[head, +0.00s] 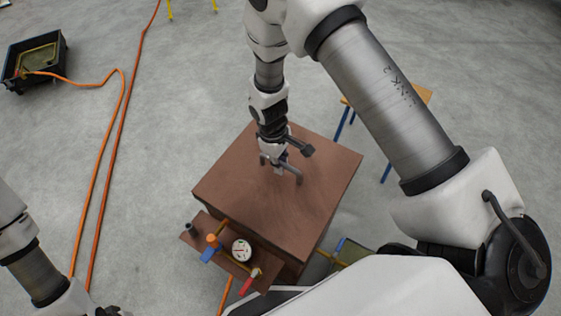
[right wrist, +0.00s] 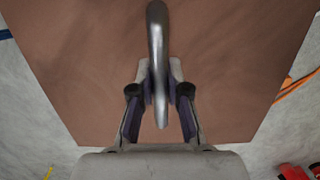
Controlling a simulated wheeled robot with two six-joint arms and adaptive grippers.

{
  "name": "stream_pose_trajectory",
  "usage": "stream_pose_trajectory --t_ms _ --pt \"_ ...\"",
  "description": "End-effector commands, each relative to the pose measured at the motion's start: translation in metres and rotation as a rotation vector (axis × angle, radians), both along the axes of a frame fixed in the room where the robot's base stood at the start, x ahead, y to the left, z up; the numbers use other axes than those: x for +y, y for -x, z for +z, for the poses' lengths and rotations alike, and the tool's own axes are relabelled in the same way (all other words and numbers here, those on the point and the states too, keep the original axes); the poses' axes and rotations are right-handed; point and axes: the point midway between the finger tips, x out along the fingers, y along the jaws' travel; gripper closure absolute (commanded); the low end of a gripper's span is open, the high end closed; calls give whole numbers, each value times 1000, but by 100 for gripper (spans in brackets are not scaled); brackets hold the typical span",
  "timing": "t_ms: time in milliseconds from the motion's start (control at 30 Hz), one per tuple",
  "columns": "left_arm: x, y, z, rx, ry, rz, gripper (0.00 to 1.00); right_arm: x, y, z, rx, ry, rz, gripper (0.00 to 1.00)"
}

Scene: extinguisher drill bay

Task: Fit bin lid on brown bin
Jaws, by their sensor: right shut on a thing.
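The bin lid (head: 322,185) is a flat, square brown plate with a curved grey metal handle (head: 298,178). My right gripper (head: 280,168) reaches down from above and is shut on the handle near the lid's middle. In the right wrist view the handle (right wrist: 157,40) passes between the fingers (right wrist: 160,95), and the lid (right wrist: 70,50) fills most of the picture below. The brown bin (head: 288,271) shows only as a dark side under the lid's near edge. The lid hides its rim, so I cannot tell whether the lid is seated. My left gripper is out of view.
A brown panel with a gauge (head: 241,250) and blue and red handles stands close before the bin. Orange hoses (head: 112,140) cross the floor at left to a black tray (head: 36,60). A blue-legged stool (head: 386,172) stands behind my right arm. Grey floor left of the bin is open.

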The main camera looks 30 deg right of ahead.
Motion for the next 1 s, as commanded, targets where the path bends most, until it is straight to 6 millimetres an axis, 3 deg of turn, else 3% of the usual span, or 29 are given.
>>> stream_pose_trajectory --t_ms 933,967,1000 --pt "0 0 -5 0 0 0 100 0 -1 -10 -1 0 0 100" --pt "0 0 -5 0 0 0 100 0 -1 -10 -1 0 0 74" --pt "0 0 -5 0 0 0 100 0 -1 -10 -1 0 0 60"
